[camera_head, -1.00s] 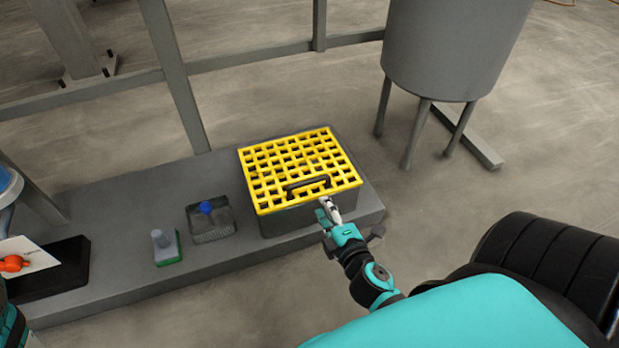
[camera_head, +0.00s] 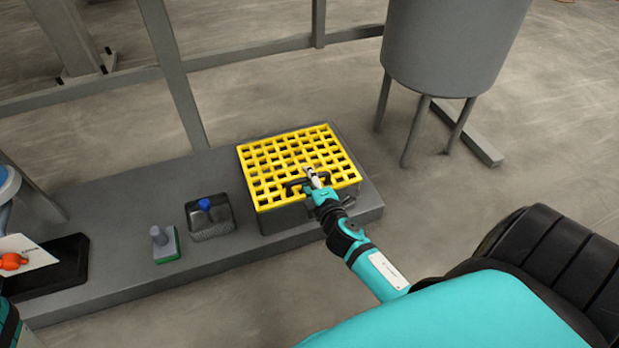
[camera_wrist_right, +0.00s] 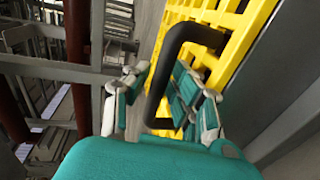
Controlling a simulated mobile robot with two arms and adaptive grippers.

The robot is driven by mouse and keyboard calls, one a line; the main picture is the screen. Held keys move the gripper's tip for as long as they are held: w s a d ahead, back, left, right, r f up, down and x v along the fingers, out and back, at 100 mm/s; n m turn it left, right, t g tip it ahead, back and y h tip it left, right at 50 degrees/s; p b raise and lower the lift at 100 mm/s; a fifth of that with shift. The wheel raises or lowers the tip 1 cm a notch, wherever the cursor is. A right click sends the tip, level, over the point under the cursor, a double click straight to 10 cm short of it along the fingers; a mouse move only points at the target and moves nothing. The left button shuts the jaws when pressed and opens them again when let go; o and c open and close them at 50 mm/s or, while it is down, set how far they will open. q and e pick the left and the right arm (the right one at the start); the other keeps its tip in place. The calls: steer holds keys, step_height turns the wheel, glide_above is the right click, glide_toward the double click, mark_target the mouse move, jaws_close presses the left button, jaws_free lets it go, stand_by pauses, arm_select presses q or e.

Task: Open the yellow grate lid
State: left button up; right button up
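The yellow grate lid (camera_head: 262,180) lies flat on the grey box (camera_head: 285,221) in the head view. Its black handle (camera_head: 292,188) stands near the front edge; in the right wrist view the handle (camera_wrist_right: 160,85) is a dark bent bar. My right gripper (camera_head: 312,176) is at the handle, partly covering it. In the right wrist view, the right gripper's fingers (camera_wrist_right: 158,92) are spread, with the handle bar between them and a gap on the left side.
The box stands on a grey platform (camera_head: 120,205). A jug with a blue cap (camera_head: 210,219), a green-based brush (camera_head: 166,246) and a black tray (camera_head: 55,272) are to the left. A grey tank on legs (camera_head: 455,50) stands behind right.

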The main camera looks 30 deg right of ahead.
jaws_close()
steer(key=shift+f, duration=0.1)
steer(key=shift+a, duration=0.1)
